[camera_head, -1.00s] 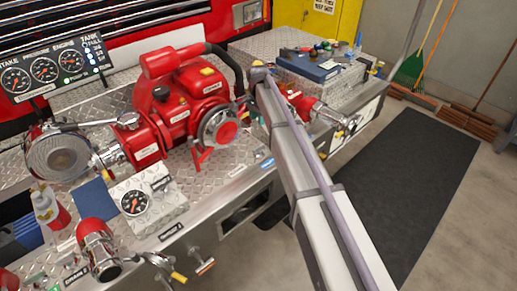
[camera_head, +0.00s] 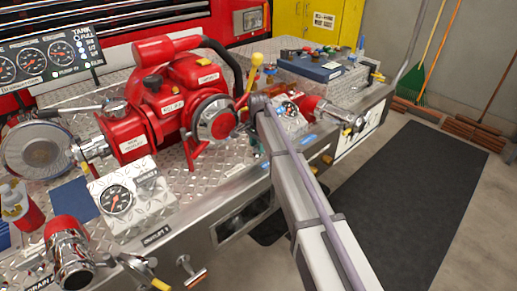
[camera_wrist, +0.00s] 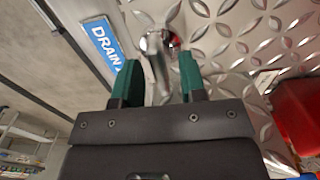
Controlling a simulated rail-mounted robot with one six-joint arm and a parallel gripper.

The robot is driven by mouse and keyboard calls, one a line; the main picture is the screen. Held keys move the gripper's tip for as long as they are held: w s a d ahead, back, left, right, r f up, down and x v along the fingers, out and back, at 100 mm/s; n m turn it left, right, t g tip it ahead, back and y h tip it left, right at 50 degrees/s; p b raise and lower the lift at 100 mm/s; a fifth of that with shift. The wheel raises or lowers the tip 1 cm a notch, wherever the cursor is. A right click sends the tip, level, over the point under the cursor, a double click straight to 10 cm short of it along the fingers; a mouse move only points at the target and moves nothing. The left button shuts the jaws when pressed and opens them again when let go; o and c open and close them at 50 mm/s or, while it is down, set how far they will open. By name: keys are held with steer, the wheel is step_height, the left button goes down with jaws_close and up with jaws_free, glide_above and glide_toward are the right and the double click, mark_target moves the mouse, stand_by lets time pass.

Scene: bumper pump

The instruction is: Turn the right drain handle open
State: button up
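The right drain handle (camera_wrist: 157,62) is a shiny metal lever with a rounded top, seen in the wrist view. It stands between the two green fingers of my gripper (camera_wrist: 160,75), with gaps visible on both sides. The gripper is open and does not appear to be pressing on it. A blue label reading "DRAIN" (camera_wrist: 102,42) lies to the left of the handle, its end hidden by a finger. In the head view my forearm reaches down onto the deck right of the red pump (camera_head: 183,95), and the handle is hidden there.
A chrome intake cap (camera_head: 220,118) sits on the pump, left of my arm. A yellow-knobbed lever (camera_head: 256,62) stands just behind my wrist. A white gauge box (camera_head: 118,200) is at lower left. The diamond-plate deck (camera_wrist: 225,45) surrounds the handle. A dark mat (camera_head: 415,200) covers the floor.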

steer(key=shift+c, duration=0.4)
jaws_close()
steer(key=shift+n, duration=0.3)
steer(key=n, duration=0.8)
steer(key=shift+n, duration=0.4)
steer(key=n, duration=0.4)
steer(key=shift+n, duration=2.2)
